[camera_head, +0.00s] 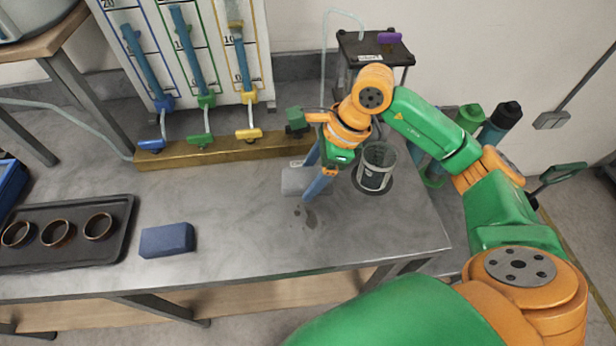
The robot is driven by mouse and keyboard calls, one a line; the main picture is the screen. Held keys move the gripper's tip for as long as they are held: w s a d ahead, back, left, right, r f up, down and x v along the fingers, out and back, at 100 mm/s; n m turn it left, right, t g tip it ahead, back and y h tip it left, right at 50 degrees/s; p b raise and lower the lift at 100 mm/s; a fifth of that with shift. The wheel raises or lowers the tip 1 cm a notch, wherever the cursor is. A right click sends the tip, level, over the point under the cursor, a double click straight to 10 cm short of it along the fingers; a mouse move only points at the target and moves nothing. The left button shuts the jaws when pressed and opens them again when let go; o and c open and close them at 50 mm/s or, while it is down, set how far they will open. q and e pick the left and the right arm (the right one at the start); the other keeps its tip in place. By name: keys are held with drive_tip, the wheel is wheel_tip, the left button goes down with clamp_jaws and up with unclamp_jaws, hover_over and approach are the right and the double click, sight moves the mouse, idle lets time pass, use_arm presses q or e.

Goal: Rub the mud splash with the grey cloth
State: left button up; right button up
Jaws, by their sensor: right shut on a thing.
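The grey cloth (296,181) is a small pale grey block-like piece on the grey table, in the middle of the head view. My right gripper (309,183) points down over it, with its blue fingers shut on the cloth's right part. The fingers hide some of the cloth. The mud splash (308,212) shows as small dark spots on the table just in front of the cloth and fingertips. Whether the cloth touches the table or hangs just above it I cannot tell. My left gripper is not in view.
A glass beaker (376,168) stands close to the right of my gripper. A blue sponge-like block (167,240) lies to the left. A black tray (118,238) with three rings is at far left.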

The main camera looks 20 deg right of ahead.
sight(302, 178)
drive_tip(key=shift+w+d+r+p, duration=0.1)
drive_tip(key=shift+w+r+p, duration=0.1)
drive_tip(key=shift+r+p, duration=0.8)
drive_tip(key=shift+s+r, duration=0.1)
drive_tip(key=shift+r, duration=0.4)
drive_tip(key=shift+f, duration=0.1)
drive_tip(key=shift+b, duration=0.35)
